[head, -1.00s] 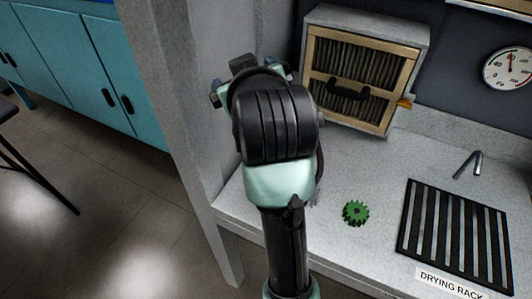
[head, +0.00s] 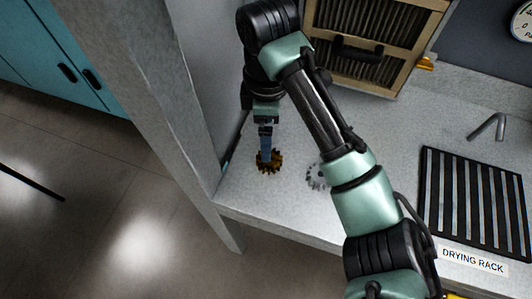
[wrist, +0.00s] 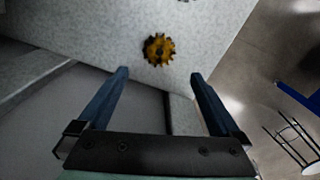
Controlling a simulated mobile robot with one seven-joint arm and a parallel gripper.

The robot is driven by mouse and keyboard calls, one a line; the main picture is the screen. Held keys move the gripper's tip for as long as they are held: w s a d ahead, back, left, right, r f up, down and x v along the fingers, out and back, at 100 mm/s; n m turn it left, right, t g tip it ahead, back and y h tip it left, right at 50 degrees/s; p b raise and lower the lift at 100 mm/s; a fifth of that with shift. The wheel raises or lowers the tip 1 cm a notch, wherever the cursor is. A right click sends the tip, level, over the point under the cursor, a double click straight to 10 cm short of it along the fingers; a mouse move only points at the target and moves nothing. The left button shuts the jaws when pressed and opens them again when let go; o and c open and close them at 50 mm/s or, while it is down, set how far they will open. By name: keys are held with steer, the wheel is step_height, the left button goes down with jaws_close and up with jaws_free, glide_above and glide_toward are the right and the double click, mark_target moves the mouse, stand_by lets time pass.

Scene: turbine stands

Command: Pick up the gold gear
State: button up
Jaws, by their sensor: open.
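The gold gear (head: 269,163) lies flat on the grey counter near its left front corner. In the wrist view the gold gear (wrist: 158,49) is ahead of the fingertips, roughly centred between them, with counter surface around it. My gripper (head: 266,152) points down over the gear in the head view, and its blue finger covers part of it. In the wrist view my gripper (wrist: 159,73) has its two blue fingers wide apart with nothing between them. I cannot tell the exact height of the fingertips above the gear.
A silver gear (head: 316,177) lies right of the gold one, partly hidden by my arm. A black drying rack (head: 428,200) is at the right, and a wood-framed filter box (head: 442,20) stands behind. A grey post (head: 150,110) rises at the counter's left.

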mark_target(276, 162)
step_height(276, 162, down, 10)
steer(key=shift+w+r, duration=0.1)
stand_by(0.4)
jaws_close()
stand_by(0.4)
